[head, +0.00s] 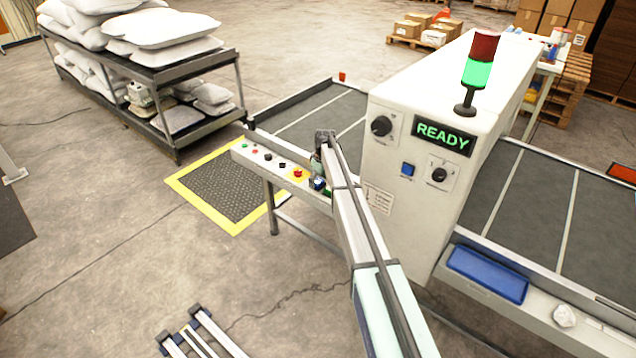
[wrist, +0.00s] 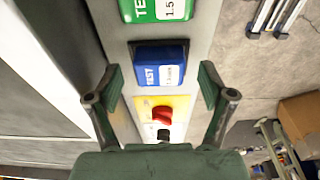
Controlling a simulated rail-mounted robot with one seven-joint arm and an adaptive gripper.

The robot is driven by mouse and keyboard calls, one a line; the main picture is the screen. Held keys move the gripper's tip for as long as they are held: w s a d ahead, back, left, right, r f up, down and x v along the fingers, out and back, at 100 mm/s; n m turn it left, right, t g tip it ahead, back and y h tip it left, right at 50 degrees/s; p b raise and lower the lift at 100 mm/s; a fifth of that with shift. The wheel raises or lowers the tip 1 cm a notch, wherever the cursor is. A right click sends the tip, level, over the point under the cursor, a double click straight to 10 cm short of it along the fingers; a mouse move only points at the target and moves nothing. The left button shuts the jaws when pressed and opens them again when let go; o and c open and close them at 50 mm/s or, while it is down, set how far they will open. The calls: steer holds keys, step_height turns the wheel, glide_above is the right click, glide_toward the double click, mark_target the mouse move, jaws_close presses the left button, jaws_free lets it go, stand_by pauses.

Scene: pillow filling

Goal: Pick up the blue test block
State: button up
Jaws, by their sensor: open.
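The blue test block (wrist: 162,67) lies on the light rail in the wrist view, with a white label on its right half. My gripper (wrist: 161,82) is open, with one finger on each side of the rail. The block is between and slightly beyond the fingertips, and I see no finger touching it. In the head view the block (head: 318,184) is a small blue patch on the machine's front rail, just below my gripper (head: 317,166), which hides part of the area.
A green test block (wrist: 155,8) sits just beyond the blue one. A red knob (wrist: 163,115) on a yellow plate is on the near side. The white machine (head: 420,180) with a READY display stands right of my arm. A blue tray (head: 487,275) is further right.

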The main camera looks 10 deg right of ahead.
steer(key=c, duration=1.3)
steer(key=shift+o, duration=0.2)
steer(key=shift+r, duration=0.1)
